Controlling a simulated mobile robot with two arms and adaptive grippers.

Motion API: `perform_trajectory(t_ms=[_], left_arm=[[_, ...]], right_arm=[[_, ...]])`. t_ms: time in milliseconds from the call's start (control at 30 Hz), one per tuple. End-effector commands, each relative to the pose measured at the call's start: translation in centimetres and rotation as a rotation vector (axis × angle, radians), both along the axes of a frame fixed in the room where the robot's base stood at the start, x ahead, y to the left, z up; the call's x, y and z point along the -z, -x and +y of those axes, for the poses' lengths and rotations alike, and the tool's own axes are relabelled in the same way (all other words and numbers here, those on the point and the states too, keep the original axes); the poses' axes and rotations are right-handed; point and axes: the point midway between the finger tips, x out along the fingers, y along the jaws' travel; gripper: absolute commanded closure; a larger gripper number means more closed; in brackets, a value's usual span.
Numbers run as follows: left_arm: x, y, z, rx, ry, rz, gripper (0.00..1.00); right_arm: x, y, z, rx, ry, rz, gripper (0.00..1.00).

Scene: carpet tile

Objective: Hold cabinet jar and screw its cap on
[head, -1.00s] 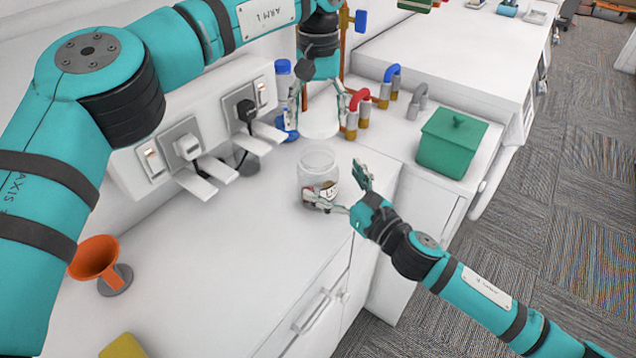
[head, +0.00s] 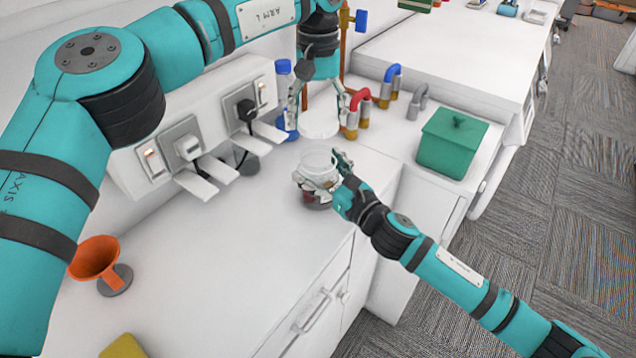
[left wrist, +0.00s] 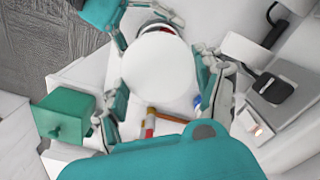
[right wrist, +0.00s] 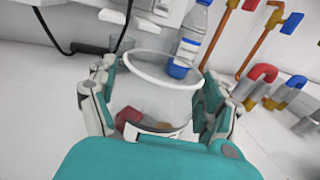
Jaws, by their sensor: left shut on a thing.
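The clear jar (head: 318,160) stands upright and uncapped on the white counter, with something reddish low inside it. In the right wrist view the open rim of the jar (right wrist: 165,68) faces up. My right gripper (head: 322,174) has its fingers on both sides of the jar, very close to the wall; whether they press on it I cannot tell. My left gripper (head: 320,112) is shut on the white cap (head: 319,128), held in the air apart from the jar. In the left wrist view the cap (left wrist: 158,75) hides most of the jar.
A blue-capped bottle (head: 284,90) and pipes with red and blue handles (head: 360,98) stand behind. A green box (head: 450,145) is at the right. Wall sockets with plugs (head: 187,147) are at the left, an orange funnel (head: 97,258) at front left. The counter's front middle is clear.

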Motion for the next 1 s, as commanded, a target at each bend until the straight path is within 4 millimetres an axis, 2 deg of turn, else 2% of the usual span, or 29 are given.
perform_trajectory(t_ms=[67,300,467,767,1000], left_arm=[[0.0,0.0,0.0,0.0,0.0,0.0,0.41],[0.0,0.0,0.0,0.0,0.0,0.0,0.41],[0.7,0.0,0.0,0.0,0.0,0.002,0.41],[4.7,0.1,0.0,0.0,0.001,0.0,0.41],[4.9,0.0,0.0,0.0,0.001,-0.003,0.41]], right_arm=[[0.0,0.0,0.0,0.0,0.0,0.0,0.44],[0.0,0.0,0.0,0.0,0.0,0.0,0.76],[0.0,0.0,0.0,0.0,0.0,0.0,0.76],[0.0,0.0,0.0,0.0,-0.001,-0.001,0.76],[0.0,0.0,0.0,0.0,0.0,0.0,0.76]])
